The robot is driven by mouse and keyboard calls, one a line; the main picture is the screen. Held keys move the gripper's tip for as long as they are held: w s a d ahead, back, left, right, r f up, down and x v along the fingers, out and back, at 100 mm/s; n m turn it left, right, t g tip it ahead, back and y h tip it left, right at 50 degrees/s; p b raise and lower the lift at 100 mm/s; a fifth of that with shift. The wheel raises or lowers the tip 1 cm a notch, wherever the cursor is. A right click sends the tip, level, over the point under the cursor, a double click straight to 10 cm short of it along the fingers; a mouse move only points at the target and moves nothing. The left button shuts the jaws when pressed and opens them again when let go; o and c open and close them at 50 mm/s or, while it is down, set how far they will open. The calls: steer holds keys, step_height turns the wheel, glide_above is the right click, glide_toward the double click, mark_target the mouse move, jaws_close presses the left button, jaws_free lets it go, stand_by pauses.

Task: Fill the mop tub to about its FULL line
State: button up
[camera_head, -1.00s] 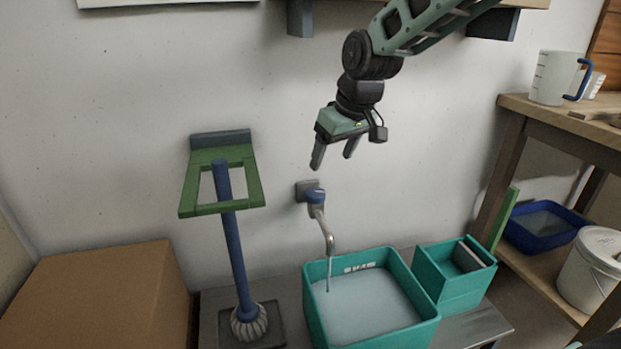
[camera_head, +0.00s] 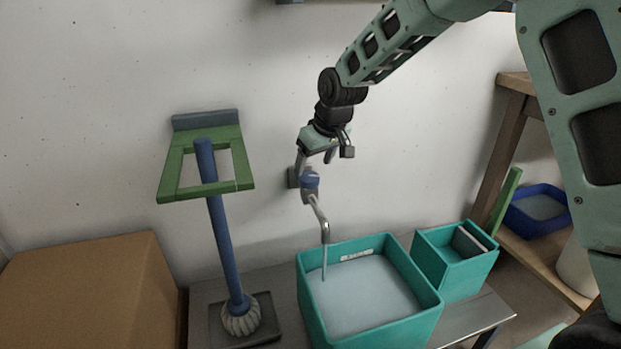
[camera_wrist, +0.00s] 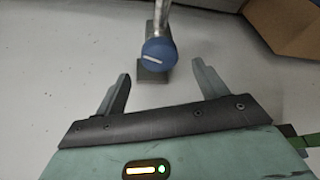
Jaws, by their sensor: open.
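The teal mop tub (camera_head: 432,300) stands on a metal bench under the tap and holds pale water up near a white label (camera_head: 357,255) on its inner back wall. The curved tap spout (camera_head: 321,220) points into it, with a thin stream falling from its end. The tap's blue knob (camera_head: 310,180) is at the wall; in the wrist view the knob (camera_wrist: 158,53) shows a white mark. My gripper (camera_wrist: 160,85) is open and empty, its fingers to either side of and just short of the knob. In the head view my gripper (camera_head: 314,160) is right above the knob.
A mop (camera_head: 222,230) hangs in a green holder (camera_head: 170,175) left of the tap. A cardboard box (camera_head: 90,290) is at the lower left. A smaller teal bin (camera_head: 455,275) adjoins the tub. A blue basin (camera_head: 540,215) sits on the wooden shelf at right.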

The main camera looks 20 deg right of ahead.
mark_target(310, 176)
steer(key=shift+b+x, duration=0.4)
steer(key=shift+x, duration=1.85)
steer(key=c, duration=1)
steer(key=p, duration=0.2)
steer(key=n+p, duration=0.1)
steer(key=p, duration=0.1)
steer(key=shift+w+d+r+n+y, duration=0.1)
steer(key=shift+r+n+y, duration=0.2)
steer(key=shift+r, duration=0.05)
steer(key=n+p, duration=0.2)
steer(key=p, duration=0.1)
steer(key=shift+f+g+y, duration=0.1)
steer(key=shift+g+y, duration=0.3)
steer(key=shift+f+n+p, duration=0.2)
steer(key=shift+n+p, duration=0.25)
steer(key=shift+n, duration=0.15)
steer(key=o, duration=1)
